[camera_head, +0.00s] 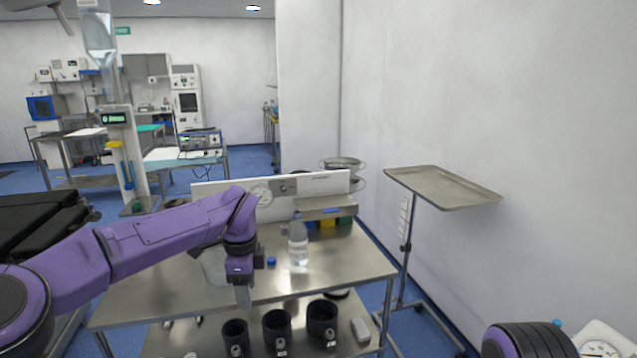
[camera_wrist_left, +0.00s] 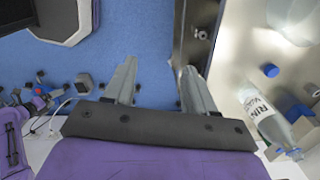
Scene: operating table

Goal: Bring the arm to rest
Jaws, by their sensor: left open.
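My left arm (camera_head: 150,235) is purple and reaches in from the left over the steel table (camera_head: 335,265). Its gripper (camera_head: 243,296) points down at the table's front edge. In the left wrist view the gripper (camera_wrist_left: 159,68) has its two grey fingers apart, with nothing between them. Blue floor and the table edge show beyond the fingers. My right gripper is not in view.
A clear bottle (camera_head: 298,246) and a blue cap (camera_head: 271,260) are on the table, right of my left gripper. Several dark cups (camera_head: 277,328) stand on the lower shelf. A tray stand (camera_head: 440,187) is at right. A black bed (camera_head: 35,220) is at left.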

